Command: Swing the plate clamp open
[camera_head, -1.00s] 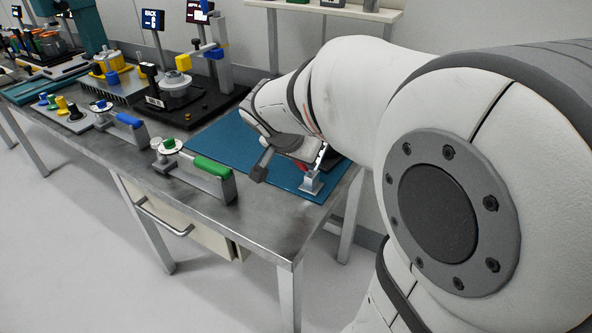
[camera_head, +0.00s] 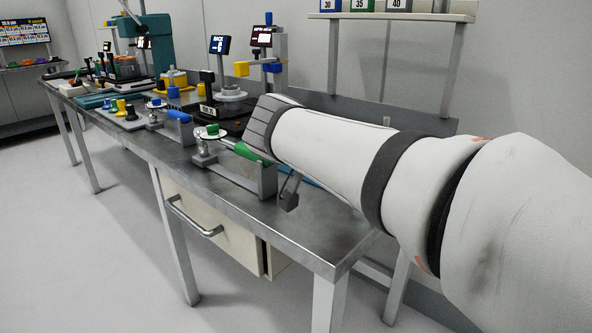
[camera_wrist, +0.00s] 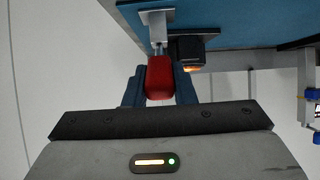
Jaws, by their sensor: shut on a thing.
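The plate clamp's red handle (camera_wrist: 160,77) is in the middle of the wrist view, pointing toward the camera. Its grey metal bracket (camera_wrist: 156,22) stands at the edge of a blue mat (camera_wrist: 230,22). My gripper (camera_wrist: 160,82) has its two blue fingers on either side of the red handle and is shut on it. In the head view my arm covers the clamp and the gripper fingers. Whether the clamp's arm is raised off a plate cannot be told.
A dark block (camera_wrist: 187,50) with a glowing orange spot is close beside the handle. In the head view, a toggle fixture with a green handle (camera_head: 250,153) and one with a blue handle (camera_head: 177,116) line the bench's front edge. A drawer (camera_head: 215,228) hangs below.

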